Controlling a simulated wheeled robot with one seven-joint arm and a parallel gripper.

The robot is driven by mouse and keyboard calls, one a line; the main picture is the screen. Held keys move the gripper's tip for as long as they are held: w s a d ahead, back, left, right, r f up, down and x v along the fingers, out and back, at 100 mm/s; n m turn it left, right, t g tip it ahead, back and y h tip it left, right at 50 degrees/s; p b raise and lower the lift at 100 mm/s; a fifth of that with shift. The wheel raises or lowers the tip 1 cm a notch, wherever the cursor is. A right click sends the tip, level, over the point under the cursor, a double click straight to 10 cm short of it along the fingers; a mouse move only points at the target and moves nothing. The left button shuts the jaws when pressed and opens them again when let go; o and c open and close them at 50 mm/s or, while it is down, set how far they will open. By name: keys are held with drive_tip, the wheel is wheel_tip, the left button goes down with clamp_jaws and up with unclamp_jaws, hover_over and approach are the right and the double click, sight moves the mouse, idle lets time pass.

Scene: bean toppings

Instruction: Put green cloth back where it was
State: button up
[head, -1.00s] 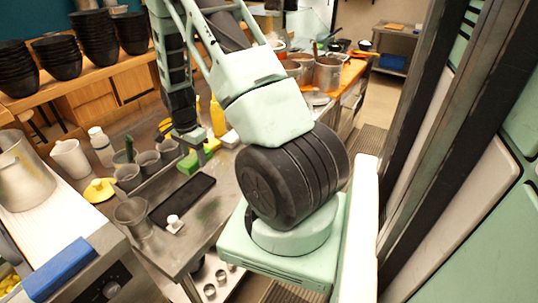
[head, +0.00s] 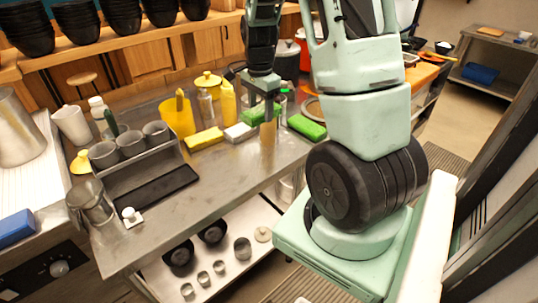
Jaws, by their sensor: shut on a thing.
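My gripper (head: 264,104) is above the steel table and points down. It is shut on a green cloth (head: 252,116), which shows on the left side of the fingers; the rest is partly hidden by them. A second green cloth or sponge (head: 307,126) lies flat on the table just to the right of my gripper. I cannot tell whether the held cloth touches anything below it.
A yellow sponge (head: 204,139) and a whitish block (head: 239,132) lie left of my gripper. A tan object (head: 268,136) stands directly below it. A yellow bottle (head: 227,103) and yellow container (head: 178,117) stand behind. The front steel surface (head: 215,180) is clear.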

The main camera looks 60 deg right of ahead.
sight(262, 160)
wheel_tip(262, 160, down, 16)
drive_tip(key=shift+f+p, duration=0.1)
drive_tip(key=shift+p, duration=1.05)
drive_tip(key=shift+f, duration=0.1)
drive_tip(key=o, duration=0.9)
